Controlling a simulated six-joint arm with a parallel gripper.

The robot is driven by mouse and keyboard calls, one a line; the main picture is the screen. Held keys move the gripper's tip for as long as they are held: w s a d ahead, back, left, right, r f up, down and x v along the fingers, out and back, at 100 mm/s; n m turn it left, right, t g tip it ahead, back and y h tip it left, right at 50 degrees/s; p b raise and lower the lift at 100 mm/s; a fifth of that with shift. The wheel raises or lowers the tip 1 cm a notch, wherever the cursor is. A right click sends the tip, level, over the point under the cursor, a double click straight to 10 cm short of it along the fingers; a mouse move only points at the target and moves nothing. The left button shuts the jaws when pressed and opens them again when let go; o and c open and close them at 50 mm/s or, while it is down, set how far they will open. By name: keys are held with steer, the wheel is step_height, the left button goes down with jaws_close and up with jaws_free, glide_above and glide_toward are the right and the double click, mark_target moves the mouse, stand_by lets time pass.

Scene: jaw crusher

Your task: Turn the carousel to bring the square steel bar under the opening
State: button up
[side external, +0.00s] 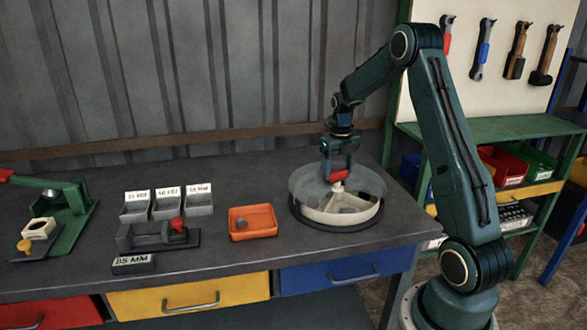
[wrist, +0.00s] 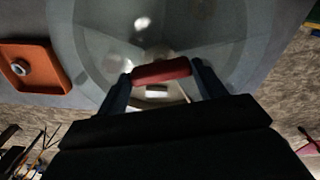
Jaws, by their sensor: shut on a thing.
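The carousel (side external: 309,212) is a round, pale tray with compartments under a clear cover, at the right of the bench. Its red handle (side external: 339,176) stands on the cover and also shows in the wrist view (wrist: 162,71). My gripper (side external: 339,174) is shut on the red handle, with one finger at each end of it in the wrist view (wrist: 160,80). Dark pieces lie in the compartments in the side view. A small light block (wrist: 157,91) shows just below the handle in the wrist view. I cannot tell which piece is the square steel bar.
An orange tray (side external: 240,235) with a metal nut-like piece stands left of the carousel. Several labelled grey bins (side external: 168,205), a dark fixture with a red knob (side external: 178,224) and a green crusher (side external: 70,215) stand further left. The bench front is mostly clear.

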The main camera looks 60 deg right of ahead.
steer(key=o, duration=1.4)
steer(key=shift+r, duration=0.2)
step_height(320, 180, up, 14)
steer(key=shift+f, duration=0.2)
